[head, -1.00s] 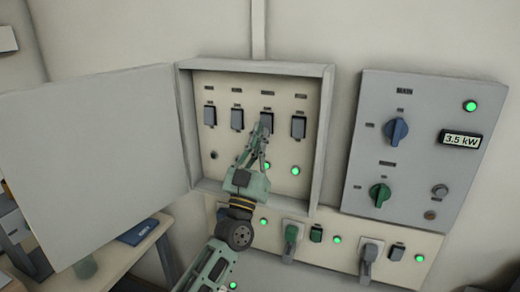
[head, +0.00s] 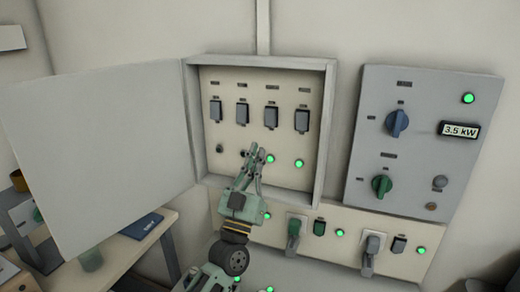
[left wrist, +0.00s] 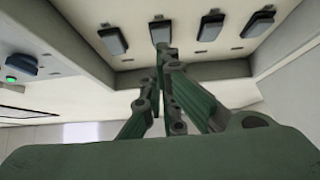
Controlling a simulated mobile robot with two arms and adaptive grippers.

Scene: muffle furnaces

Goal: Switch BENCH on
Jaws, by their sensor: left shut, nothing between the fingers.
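An open wall box (head: 328,130) holds a row of dark rocker switches: a first (head: 215,110), a second (head: 242,113), a third (head: 270,117) and a fourth (head: 302,120). Their labels are too small to read, so I cannot tell which is BENCH. Below, the left lamp (head: 220,148) is dark; lamps under the third (head: 270,158) and fourth (head: 299,163) glow green. The second lamp is largely hidden by my fingers. My left gripper (head: 252,150) is shut and empty, below the second and third switches, apart from them. The switches also show in the left wrist view (left wrist: 160,32).
The box's open door (head: 100,160) spans the left. A grey MAIN panel (head: 415,140) with blue and green knobs and a 3.5 kW display stands right. A lower strip (head: 340,222) has levers and green lamps. A table (head: 150,240) stands at lower left.

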